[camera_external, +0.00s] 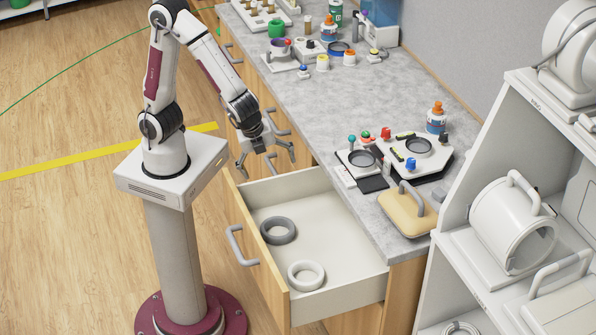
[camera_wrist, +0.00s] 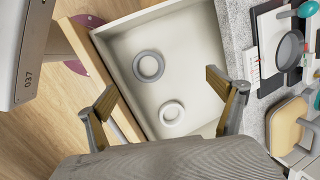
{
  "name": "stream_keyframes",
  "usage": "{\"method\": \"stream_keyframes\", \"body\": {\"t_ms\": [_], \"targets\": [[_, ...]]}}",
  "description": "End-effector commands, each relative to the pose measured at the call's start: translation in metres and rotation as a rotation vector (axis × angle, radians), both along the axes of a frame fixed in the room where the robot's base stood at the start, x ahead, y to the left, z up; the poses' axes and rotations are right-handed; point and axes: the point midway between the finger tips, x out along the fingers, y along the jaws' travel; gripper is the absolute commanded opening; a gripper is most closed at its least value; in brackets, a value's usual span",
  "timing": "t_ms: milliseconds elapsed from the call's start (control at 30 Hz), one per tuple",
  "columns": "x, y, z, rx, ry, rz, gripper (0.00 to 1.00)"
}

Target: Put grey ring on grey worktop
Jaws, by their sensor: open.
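The grey ring (camera_external: 278,230) lies flat inside the open drawer, near its left front corner. It also shows in the wrist view (camera_wrist: 149,66), ahead of my fingers. A white ring (camera_external: 306,275) lies in the same drawer, nearer the camera, and in the wrist view (camera_wrist: 171,112) too. My gripper (camera_external: 267,165) is open and empty, above the drawer's far end. Its two spread fingers show in the wrist view (camera_wrist: 160,98). The grey worktop (camera_external: 300,100) runs along the wall, above and right of the drawer.
The drawer (camera_external: 340,270) is pulled out, with raised walls and a handle (camera_external: 240,245). On the worktop stand devices with round plates (camera_external: 418,147), a bottle (camera_external: 436,118) and a tan handled block (camera_external: 407,210). The worktop's middle is clear. White shelving (camera_external: 480,190) stands at the right.

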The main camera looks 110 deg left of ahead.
Motion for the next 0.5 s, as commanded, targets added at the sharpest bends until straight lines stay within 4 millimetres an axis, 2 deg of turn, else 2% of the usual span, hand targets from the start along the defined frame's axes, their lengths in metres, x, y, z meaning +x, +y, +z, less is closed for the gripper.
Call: {"method": "stream_keyframes", "body": {"t_ms": [100, 500], "targets": [[-0.008, 0.000, 0.021, -0.032, -0.055, 0.081, 0.93], [-0.041, -0.006, 0.076, -0.162, -0.211, 0.344, 0.93]]}}
